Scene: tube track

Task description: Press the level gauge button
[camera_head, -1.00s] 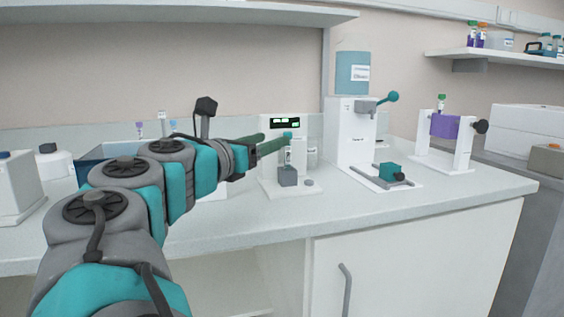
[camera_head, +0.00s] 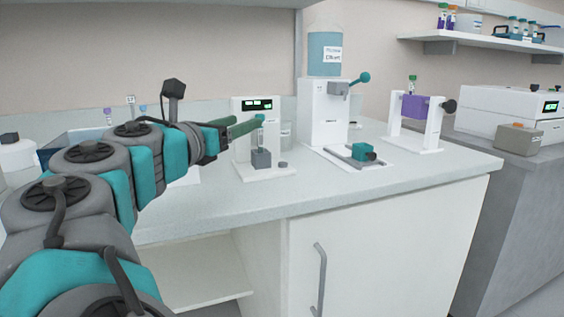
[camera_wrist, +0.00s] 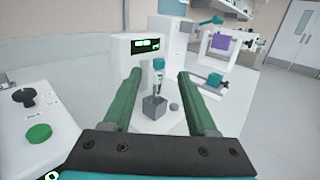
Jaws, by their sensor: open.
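The level gauge (camera_head: 243,112) is a white stand with a lit green display; it also shows ahead in the wrist view (camera_wrist: 120,50). A small round grey button (camera_head: 283,165) sits on its base at the right, seen also in the wrist view (camera_wrist: 174,107). A grey block (camera_head: 261,159) beside the button holds an upright tube with a teal cap (camera_wrist: 158,64). My gripper (camera_head: 236,128) is open and empty, its green fingers reaching toward the gauge. In the wrist view the tube appears between the fingers (camera_wrist: 159,75); I cannot tell whether they touch it.
A dispenser with a blue bottle (camera_head: 325,52) and teal lever stands right of the gauge. Beyond it is a frame with a purple holder (camera_head: 415,107). A white device with a black knob and green button (camera_wrist: 38,133) is at left. The bench's front edge is clear.

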